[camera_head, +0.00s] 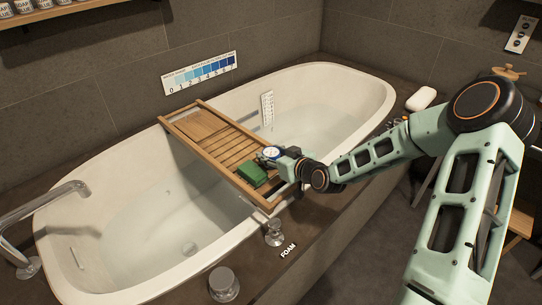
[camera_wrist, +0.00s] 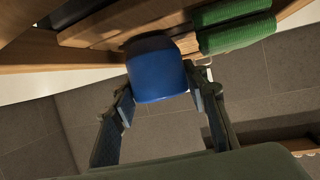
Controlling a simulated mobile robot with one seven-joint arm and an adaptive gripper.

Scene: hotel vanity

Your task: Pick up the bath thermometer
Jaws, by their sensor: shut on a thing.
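The bath thermometer (camera_head: 271,152) has a round pale dial with a blue rim and is at the right end of the wooden bath tray. In the wrist view its smooth blue body (camera_wrist: 157,72) is between my two fingers. My gripper (camera_head: 279,156) is shut on it, coming from the right; the fingers also show in the wrist view (camera_wrist: 163,98). The thermometer is at or just above the slats; I cannot tell whether it still touches them.
A green ribbed block (camera_head: 252,173) sits close beside the thermometer on the wooden tray (camera_head: 205,122), also seen in the wrist view (camera_wrist: 235,28). The tray spans the water-filled tub (camera_head: 130,165). A white scale strip (camera_head: 267,108) is beyond. Metal knobs (camera_head: 274,233) stand on the front ledge.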

